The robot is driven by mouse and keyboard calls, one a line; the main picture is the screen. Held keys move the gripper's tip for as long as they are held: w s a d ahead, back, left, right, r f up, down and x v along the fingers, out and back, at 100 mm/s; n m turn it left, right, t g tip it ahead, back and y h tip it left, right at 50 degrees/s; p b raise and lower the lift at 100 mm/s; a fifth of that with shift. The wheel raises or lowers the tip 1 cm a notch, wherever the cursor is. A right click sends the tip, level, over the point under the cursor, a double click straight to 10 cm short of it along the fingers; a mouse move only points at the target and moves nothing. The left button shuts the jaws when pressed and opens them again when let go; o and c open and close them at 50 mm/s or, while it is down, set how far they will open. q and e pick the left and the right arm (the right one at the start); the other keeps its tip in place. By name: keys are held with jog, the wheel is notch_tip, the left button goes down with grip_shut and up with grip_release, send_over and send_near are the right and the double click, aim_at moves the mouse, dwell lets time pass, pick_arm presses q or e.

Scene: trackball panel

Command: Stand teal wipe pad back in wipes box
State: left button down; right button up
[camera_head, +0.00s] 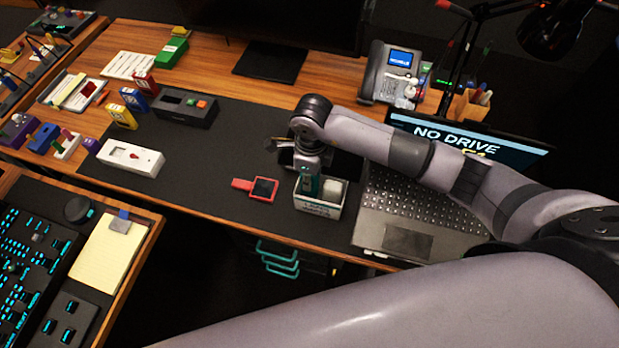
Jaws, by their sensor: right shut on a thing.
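The wipes box (318,208) is a small pale open box with lettering on its front, standing near the front edge of the desk beside the laptop. The teal wipe pad (308,184) is upright at the left part of the box's opening, its lower part hidden by the front wall. Whether it rests on the box floor cannot be told. My right gripper (308,168) points down just above the box and is shut on the teal pad; its fingers are small and partly hidden. My left gripper is not in view.
A white block (333,190) fills the box's right part. An open laptop (400,215) stands close on the right. A red framed item (262,189) lies just left on the dark mat (215,170). A white device (130,157) and black device (185,106) are farther left.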

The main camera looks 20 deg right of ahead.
notch_tip(320, 180, down, 2)
jog(key=shift+f, duration=0.25)
jog(key=shift+f, duration=0.1)
jog(key=shift+f, duration=0.15)
jog(key=o, duration=0.6)
jog(key=shift+o, duration=0.2)
jog(key=shift+r, duration=0.35)
jog(key=shift+w+r, duration=0.1)
jog(key=shift+r, duration=0.25)
jog(key=r+b, duration=0.1)
jog(key=r, duration=0.4)
jog(key=r+b, duration=0.1)
jog(key=r, duration=0.5)
jog(key=shift+s+d+r, duration=0.1)
jog(key=shift+s, duration=0.1)
